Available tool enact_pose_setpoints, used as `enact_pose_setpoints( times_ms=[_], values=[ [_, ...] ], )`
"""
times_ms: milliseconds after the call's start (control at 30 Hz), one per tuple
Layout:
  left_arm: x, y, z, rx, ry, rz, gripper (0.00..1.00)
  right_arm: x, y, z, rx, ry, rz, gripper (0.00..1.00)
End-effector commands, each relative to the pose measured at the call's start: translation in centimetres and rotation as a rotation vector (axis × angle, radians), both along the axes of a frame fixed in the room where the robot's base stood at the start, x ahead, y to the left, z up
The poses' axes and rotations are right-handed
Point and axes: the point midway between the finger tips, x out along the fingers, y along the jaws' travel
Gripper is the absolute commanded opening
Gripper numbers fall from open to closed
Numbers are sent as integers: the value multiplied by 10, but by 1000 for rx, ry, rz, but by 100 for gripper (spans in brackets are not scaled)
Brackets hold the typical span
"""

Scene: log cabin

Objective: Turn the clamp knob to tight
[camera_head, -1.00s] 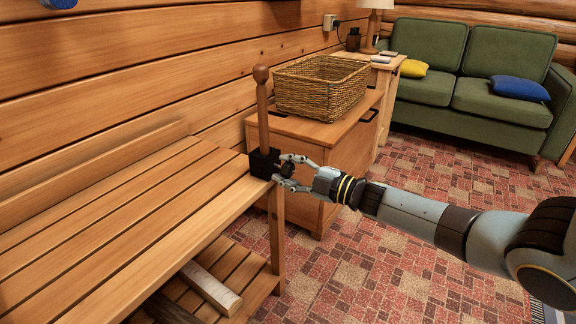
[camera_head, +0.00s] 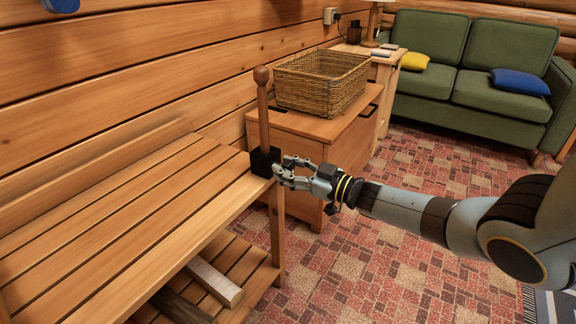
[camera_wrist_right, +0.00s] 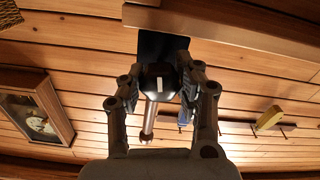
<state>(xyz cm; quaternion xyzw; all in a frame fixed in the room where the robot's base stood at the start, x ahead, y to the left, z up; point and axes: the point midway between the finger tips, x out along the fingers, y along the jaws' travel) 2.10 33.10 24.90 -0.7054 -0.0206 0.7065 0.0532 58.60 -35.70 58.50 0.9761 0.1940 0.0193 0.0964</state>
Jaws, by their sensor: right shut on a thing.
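The clamp (camera_head: 264,162) is a black block at the right end of the slatted wooden bench, with an upright wooden post (camera_head: 263,115) in it. Its dark round knob (camera_wrist_right: 160,88) shows in the right wrist view, with a white mark that runs nearly up and down in that picture. My right gripper (camera_head: 281,172) is at the clamp's right side. In the right wrist view its fingers (camera_wrist_right: 162,72) are shut on the knob from both sides. In the head view the fingers mostly hide the knob. My left gripper is not in view.
The bench top (camera_head: 120,210) is bare. Wooden pieces (camera_head: 215,282) lie on its lower shelf. Behind the clamp, a wicker basket (camera_head: 320,80) stands on a wooden chest (camera_head: 310,128). A green sofa (camera_head: 470,75) is at the back right. The patterned floor at right is open.

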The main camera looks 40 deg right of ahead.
Motion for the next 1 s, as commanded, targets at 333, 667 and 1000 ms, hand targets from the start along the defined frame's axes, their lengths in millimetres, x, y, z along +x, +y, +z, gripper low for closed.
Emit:
enact_pose_setpoints(
  times_ms=[333,667,1000],
  values=[
    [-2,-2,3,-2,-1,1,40,-2,0,-3,156,71,-2,0],
    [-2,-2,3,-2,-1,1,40,-2,0,-3,195,87,-1,0],
    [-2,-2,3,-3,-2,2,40,-2,0,-4,196,88,-1,38]
  ],
)
